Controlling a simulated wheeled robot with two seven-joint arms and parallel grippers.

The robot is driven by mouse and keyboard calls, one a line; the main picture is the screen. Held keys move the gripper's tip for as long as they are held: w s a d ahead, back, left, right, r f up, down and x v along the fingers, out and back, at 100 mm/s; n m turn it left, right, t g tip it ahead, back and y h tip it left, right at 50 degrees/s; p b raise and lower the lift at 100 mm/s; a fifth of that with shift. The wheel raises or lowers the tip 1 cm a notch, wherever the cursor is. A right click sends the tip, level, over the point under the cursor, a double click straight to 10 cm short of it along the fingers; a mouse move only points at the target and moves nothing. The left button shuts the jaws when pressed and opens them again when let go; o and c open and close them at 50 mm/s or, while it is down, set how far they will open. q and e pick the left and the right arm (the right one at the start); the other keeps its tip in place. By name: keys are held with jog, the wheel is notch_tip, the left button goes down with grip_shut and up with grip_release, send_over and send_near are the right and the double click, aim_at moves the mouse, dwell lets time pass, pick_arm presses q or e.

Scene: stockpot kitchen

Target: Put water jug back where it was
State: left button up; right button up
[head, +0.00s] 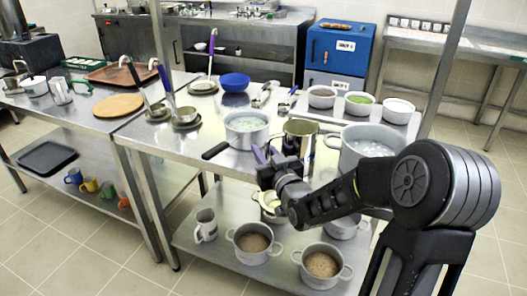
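A steel jug-like vessel (301,130), open at the top, shows in the middle of the head view, near the front edge of the steel table (190,140). I take it as the water jug. My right gripper (264,153) is at its left side, with purple fingertips. The gripper's body covers the jug's lower left part, and no handle shows. I cannot tell whether the fingers are closed on the jug, or whether its base touches the table. My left gripper is not in view.
A pan (246,126) stands left of the jug and a large stockpot (369,147) close on its right. Bowls on a tray (345,115) are behind. The table's front left is bare.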

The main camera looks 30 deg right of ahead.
aim_at(269, 157)
jog(key=shift+o, duration=0.8)
jog(key=shift+r+p, duration=0.25)
jog(key=shift+p, duration=0.1)
jog(key=s, duration=0.3)
jog(key=s+a+b, duration=0.1)
jog(key=s, duration=0.1)
jog(key=shift+s+f, duration=0.15)
jog(key=shift+s, duration=0.15)
jog(key=s+b, duration=0.1)
jog(key=b, duration=0.2)
jog(key=s+b, duration=0.1)
jog(key=b, duration=0.6)
jog(key=shift+s+a+f, duration=0.25)
jog(key=shift+s+f, duration=0.1)
jog(key=shift+s, duration=0.05)
jog(key=shift+s+b, duration=0.3)
jog(key=shift+b, duration=0.5)
jog(key=s, duration=0.3)
jog(key=shift+a+r, duration=0.3)
jog(key=shift+r, duration=0.1)
